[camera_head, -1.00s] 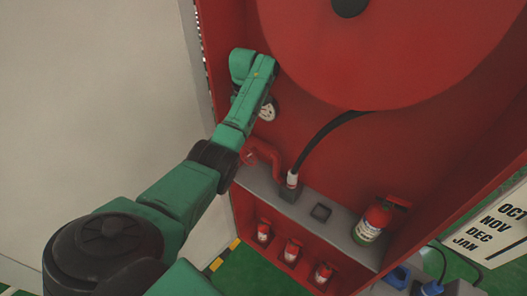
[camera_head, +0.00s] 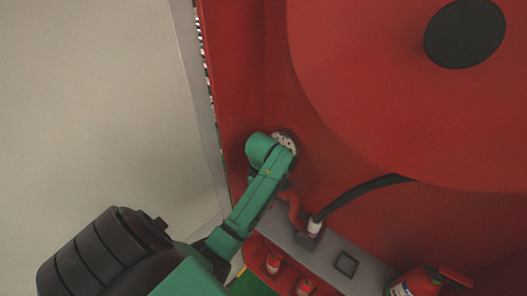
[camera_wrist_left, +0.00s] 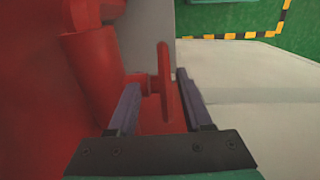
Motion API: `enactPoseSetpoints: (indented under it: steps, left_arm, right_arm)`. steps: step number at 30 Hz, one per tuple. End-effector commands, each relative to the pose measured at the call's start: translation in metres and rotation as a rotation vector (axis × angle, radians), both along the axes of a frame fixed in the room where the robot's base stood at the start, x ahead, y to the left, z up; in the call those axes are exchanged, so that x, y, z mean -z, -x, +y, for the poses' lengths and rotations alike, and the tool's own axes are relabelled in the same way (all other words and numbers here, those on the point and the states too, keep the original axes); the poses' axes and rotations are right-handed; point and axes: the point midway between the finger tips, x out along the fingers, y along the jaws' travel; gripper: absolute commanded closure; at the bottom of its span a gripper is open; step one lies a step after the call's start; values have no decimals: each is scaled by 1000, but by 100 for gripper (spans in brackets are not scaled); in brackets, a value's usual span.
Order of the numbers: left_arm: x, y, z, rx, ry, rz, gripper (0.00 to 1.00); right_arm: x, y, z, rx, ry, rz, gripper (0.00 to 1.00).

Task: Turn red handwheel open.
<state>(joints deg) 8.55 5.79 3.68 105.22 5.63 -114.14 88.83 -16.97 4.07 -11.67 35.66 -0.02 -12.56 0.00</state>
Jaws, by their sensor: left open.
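The red handwheel (camera_wrist_left: 165,88) shows nearly edge-on in the left wrist view, with a short red stem on its left joining a thick red pipe (camera_wrist_left: 90,75). My left gripper (camera_wrist_left: 157,82) is open, with one finger on each side of the wheel's rim. I see gaps between the fingers and the rim; contact is not clear. In the head view my left arm reaches into the red cabinet (camera_head: 235,60). The arm hides the handwheel and fingers there. A red bent pipe (camera_head: 294,207) shows just right of the arm. My right gripper is not in view.
A large red hose reel disc (camera_head: 380,90) with a black hub fills the upper right. A black hose (camera_head: 360,194) runs to a grey shelf (camera_head: 325,262). Red extinguishers (camera_head: 417,284) stand lower right. A pale wall (camera_head: 100,100) is left. Pale floor (camera_wrist_left: 250,75) lies right in the wrist view.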

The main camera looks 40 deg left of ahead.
Motion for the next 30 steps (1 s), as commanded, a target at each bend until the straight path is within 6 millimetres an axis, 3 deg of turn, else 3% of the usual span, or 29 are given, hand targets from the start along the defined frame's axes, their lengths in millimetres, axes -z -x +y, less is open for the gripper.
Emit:
enactPoseSetpoints:
  steps: [3,10,14,30]
  left_arm:
    - [2,10,-4,-3,2,0,50]
    - [2,10,-4,-4,1,-1,50]
    - [2,10,-4,-3,1,0,100]
    - [4,11,-6,-1,-33,5,100]
  right_arm:
    - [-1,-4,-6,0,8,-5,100]
    - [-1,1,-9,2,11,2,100]
    - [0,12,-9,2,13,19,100]
    - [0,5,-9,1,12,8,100]
